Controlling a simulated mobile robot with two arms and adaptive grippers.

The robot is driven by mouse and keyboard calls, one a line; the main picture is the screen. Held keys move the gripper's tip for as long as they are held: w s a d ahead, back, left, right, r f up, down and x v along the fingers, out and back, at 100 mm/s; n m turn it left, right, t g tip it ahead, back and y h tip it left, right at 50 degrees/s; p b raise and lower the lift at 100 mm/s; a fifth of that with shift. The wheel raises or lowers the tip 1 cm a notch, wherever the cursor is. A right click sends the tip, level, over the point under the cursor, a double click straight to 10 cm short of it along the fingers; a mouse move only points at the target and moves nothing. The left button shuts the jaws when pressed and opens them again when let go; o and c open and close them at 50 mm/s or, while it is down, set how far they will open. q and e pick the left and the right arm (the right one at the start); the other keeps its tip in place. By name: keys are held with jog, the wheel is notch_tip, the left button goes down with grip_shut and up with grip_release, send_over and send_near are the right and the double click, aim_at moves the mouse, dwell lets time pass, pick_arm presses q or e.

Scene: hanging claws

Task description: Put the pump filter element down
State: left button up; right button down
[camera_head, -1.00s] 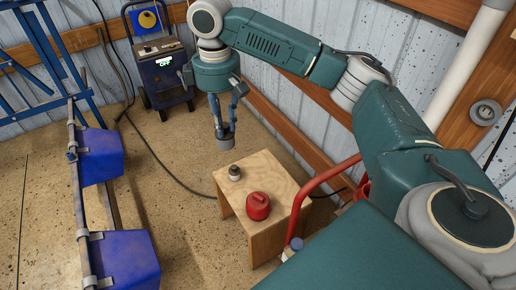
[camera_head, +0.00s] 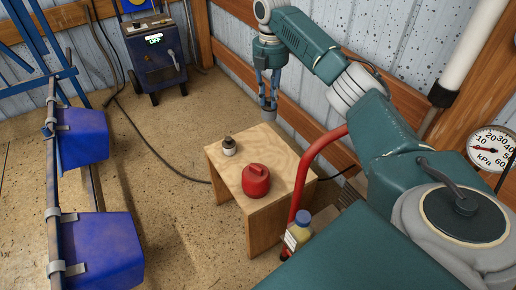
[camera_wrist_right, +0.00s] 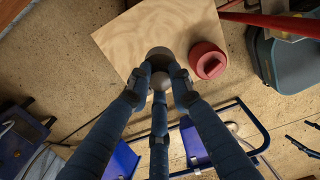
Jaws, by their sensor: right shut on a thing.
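The pump filter element (camera_head: 269,115) is a small grey cylinder at the fingertips of my right gripper (camera_head: 268,98). The gripper points down with its fingers shut on it. In the head view the element shows at the far corner of the wooden table (camera_head: 283,149); I cannot tell its exact height, and no contact with the top shows. In the wrist view my right gripper's fingers (camera_wrist_right: 160,85) close together over the table's edge, with rounded grey and dark shapes between them that I cannot tell apart. My left gripper is not in view.
The far right part of the top is clear. A red tube frame (camera_head: 311,165) and a yellowish bottle (camera_head: 298,231) are close on the right.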

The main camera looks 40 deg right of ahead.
pick_arm(q)
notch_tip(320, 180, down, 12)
jog(key=p, duration=0.4)
pick_arm(e)
jog(key=shift+n, duration=0.4)
jog(key=shift+s+d+f+b, duration=0.5)
jog(key=shift+f+b, duration=0.25)
jog(key=shift+f, duration=2.55)
jog(key=shift+s+d+f+b, duration=0.35)
jog(key=shift+s+f+b, duration=0.35)
jog(key=shift+f, duration=2.65)
jog(key=shift+s+d+f+b, duration=0.4)
jog(key=shift+f+b, duration=0.45)
jog(key=shift+f, duration=2.45)
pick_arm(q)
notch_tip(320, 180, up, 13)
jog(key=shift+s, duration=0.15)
pick_arm(e)
jog(key=shift+f, duration=0.15)
jog(key=c, duration=1.6)
grip_release()
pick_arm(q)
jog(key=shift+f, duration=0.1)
pick_arm(e)
jog(key=shift+o, duration=0.2)
